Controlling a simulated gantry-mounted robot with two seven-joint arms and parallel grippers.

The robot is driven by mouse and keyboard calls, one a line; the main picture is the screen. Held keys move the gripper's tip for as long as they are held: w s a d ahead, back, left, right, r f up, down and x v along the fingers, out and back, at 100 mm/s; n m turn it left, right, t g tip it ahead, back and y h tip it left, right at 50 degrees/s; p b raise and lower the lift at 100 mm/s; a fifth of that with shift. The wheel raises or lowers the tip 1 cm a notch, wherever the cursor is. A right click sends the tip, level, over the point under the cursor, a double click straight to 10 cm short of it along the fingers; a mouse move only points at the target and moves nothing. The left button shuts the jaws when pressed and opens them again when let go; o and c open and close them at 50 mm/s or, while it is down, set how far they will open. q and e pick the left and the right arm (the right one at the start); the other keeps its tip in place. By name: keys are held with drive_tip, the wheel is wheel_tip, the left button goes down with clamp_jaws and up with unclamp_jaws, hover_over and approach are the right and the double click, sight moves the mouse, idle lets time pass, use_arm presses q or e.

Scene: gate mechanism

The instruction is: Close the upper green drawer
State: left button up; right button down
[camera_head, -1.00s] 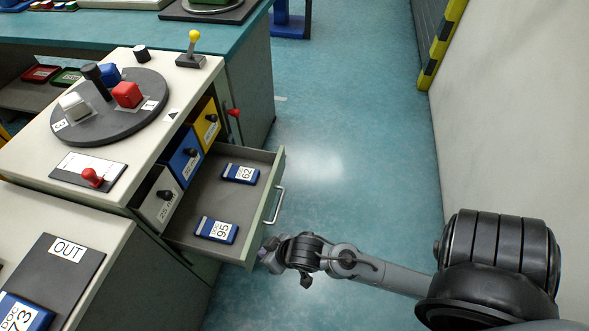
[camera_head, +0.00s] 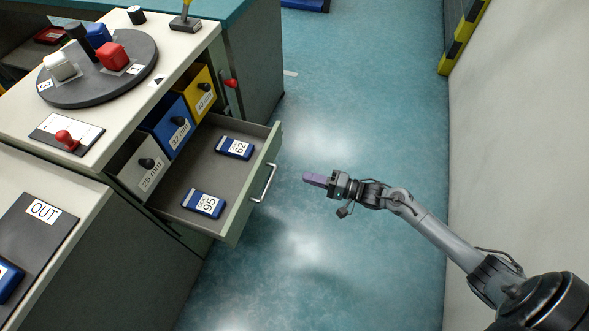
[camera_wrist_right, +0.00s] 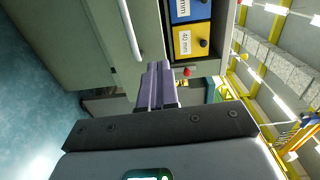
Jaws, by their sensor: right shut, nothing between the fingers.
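The upper green drawer (camera_head: 250,189) is pulled out of the cabinet, with a grey inside and a pale bar handle on its front. Two blue DOC blocks, marked 62 (camera_head: 234,147) and 95 (camera_head: 203,203), lie inside it. My right gripper (camera_head: 306,178) is shut and empty, to the right of the drawer front and apart from the handle. In the right wrist view its purple fingers (camera_wrist_right: 157,82) are together, with the drawer front (camera_wrist_right: 95,45) and handle (camera_wrist_right: 131,32) to their upper left. My left gripper is not in view.
Small white, blue (camera_head: 172,124) and yellow (camera_head: 199,92) drawers sit in the cabinet behind the open drawer. A dark turntable (camera_head: 75,92) with coloured blocks is on top.

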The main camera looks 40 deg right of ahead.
drive_tip(key=b, duration=0.6)
approach(261, 163)
drive_tip(key=x, duration=0.5)
drive_tip(key=shift+a+f, duration=0.1)
drive_tip(key=shift+f, duration=0.05)
drive_tip(key=shift+w+a+b, duration=0.35)
drive_tip(key=shift+w+b, duration=0.15)
drive_tip(key=shift+b, duration=0.05)
drive_tip(key=shift+w+a, duration=0.15)
drive_tip(key=shift+w, duration=0.05)
